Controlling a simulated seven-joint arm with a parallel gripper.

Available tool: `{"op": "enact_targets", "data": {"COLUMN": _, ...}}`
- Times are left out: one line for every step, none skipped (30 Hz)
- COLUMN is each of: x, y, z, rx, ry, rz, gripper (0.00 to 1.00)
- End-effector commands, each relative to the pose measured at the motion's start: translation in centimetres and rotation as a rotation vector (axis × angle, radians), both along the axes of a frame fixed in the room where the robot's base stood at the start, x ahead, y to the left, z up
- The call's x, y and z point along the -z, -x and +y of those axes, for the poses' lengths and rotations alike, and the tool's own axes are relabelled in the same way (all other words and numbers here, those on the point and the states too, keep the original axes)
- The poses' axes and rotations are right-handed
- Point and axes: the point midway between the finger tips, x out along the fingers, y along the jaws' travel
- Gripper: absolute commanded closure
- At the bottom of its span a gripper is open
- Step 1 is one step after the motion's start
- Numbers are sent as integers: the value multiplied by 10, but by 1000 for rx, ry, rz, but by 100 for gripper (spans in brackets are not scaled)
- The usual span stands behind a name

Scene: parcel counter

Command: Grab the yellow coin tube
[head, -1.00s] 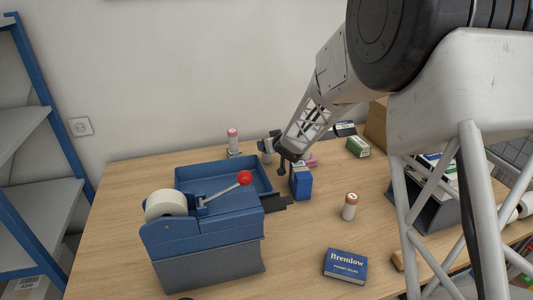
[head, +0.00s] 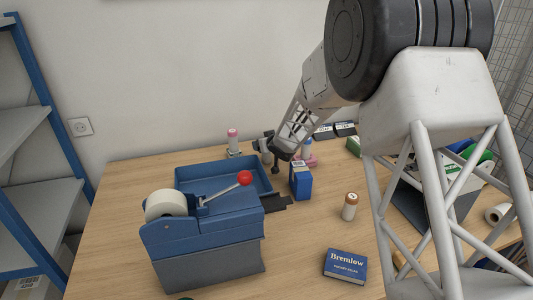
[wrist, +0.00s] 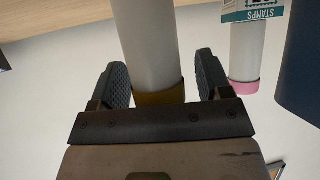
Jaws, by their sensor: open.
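The yellow coin tube (wrist: 148,45), a pale cylinder with a dull yellow end band, stands between the two fingers of my gripper (wrist: 160,88) in the wrist view. The fingers are open on both sides of it, with a visible gap at the left; contact at the right is hard to tell. In the head view my gripper (head: 266,145) is at the back of the table, just beyond the blue tray, and largely hides the tube. A similar pink-banded tube (wrist: 245,60) is beside it in the wrist view and shows to its left in the head view (head: 233,137).
A teal-and-white stamps box (wrist: 252,10) shows by the pink tube. A blue box (head: 301,184) stands close to my wrist. The blue tray (head: 190,172) and tape dispenser (head: 205,240) are in front.

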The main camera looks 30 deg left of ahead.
Motion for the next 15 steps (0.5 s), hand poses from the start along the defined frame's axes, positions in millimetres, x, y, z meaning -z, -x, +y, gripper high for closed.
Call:
{"op": "enact_targets", "data": {"x": 0, "y": 0, "z": 0, "rx": 0, "ry": 0, "rz": 0, "gripper": 29}}
{"op": "enact_targets", "data": {"x": 0, "y": 0, "z": 0, "rx": 0, "ry": 0, "rz": 0, "gripper": 29}}
{"op": "enact_targets", "data": {"x": 0, "y": 0, "z": 0, "rx": 0, "ry": 0, "rz": 0, "gripper": 29}}
{"op": "enact_targets", "data": {"x": 0, "y": 0, "z": 0, "rx": 0, "ry": 0, "rz": 0, "gripper": 29}}
{"op": "enact_targets", "data": {"x": 0, "y": 0, "z": 0, "rx": 0, "ry": 0, "rz": 0, "gripper": 29}}
{"op": "enact_targets", "data": {"x": 0, "y": 0, "z": 0, "rx": 0, "ry": 0, "rz": 0, "gripper": 29}}
{"op": "enact_targets", "data": {"x": 0, "y": 0, "z": 0, "rx": 0, "ry": 0, "rz": 0, "gripper": 33}}
{"op": "enact_targets", "data": {"x": 0, "y": 0, "z": 0, "rx": 0, "ry": 0, "rz": 0, "gripper": 38}}
{"op": "enact_targets", "data": {"x": 0, "y": 0, "z": 0, "rx": 0, "ry": 0, "rz": 0, "gripper": 44}}
{"op": "enact_targets", "data": {"x": 0, "y": 0, "z": 0, "rx": 0, "ry": 0, "rz": 0, "gripper": 48}}
{"op": "enact_targets", "data": {"x": 0, "y": 0, "z": 0, "rx": 0, "ry": 0, "rz": 0, "gripper": 53}}
{"op": "enact_targets", "data": {"x": 0, "y": 0, "z": 0, "rx": 0, "ry": 0, "rz": 0, "gripper": 59}}
{"op": "enact_targets", "data": {"x": 0, "y": 0, "z": 0, "rx": 0, "ry": 0, "rz": 0, "gripper": 64}}
{"op": "enact_targets", "data": {"x": 0, "y": 0, "z": 0, "rx": 0, "ry": 0, "rz": 0, "gripper": 68}}
{"op": "enact_targets", "data": {"x": 0, "y": 0, "z": 0, "rx": 0, "ry": 0, "rz": 0, "gripper": 75}}
